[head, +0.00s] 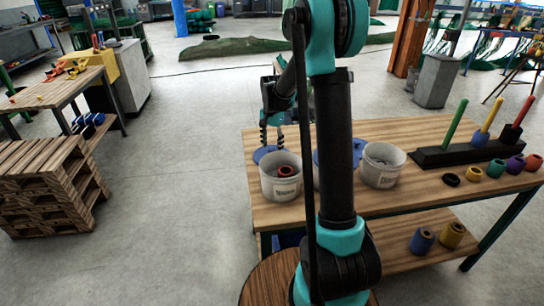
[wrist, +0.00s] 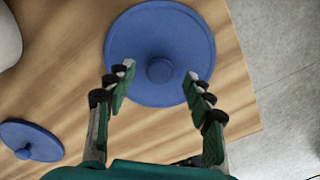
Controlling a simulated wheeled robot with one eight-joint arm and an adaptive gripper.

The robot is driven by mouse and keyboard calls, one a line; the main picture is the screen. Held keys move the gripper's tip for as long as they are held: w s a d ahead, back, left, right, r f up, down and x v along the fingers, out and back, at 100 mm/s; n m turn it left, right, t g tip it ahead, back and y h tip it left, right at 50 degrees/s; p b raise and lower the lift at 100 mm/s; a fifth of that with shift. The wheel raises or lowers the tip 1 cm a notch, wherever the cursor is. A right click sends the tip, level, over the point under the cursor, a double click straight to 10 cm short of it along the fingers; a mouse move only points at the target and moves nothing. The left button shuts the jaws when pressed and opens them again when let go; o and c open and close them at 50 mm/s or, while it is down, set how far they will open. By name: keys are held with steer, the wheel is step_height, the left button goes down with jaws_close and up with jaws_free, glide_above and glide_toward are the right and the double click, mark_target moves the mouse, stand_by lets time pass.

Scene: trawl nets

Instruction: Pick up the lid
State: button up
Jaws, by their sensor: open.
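A round blue lid (wrist: 160,30) with a central knob (wrist: 160,70) lies flat on the wooden table in the wrist view. My gripper (wrist: 155,82) is open above it, its two fingers apart on either side of the knob and not visibly touching it. In the head view my gripper (head: 271,138) is over the blue lid (head: 262,152) near the table's far left corner. A second blue lid (wrist: 30,141) lies at the lower left of the wrist view. In the head view, a blue lid (head: 357,148) is partly hidden by my arm.
Two white buckets (head: 281,188) (head: 381,178) stand on the wooden table (head: 430,131), the left one near my gripper. A black peg rack (head: 450,156) with coloured pegs and several coloured rings are at the right. Bare floor lies beyond the table's edge.

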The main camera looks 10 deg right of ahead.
steer(key=shift+f, duration=1.4)
steer(key=shift+c, duration=0.4)
steer(key=c, duration=1)
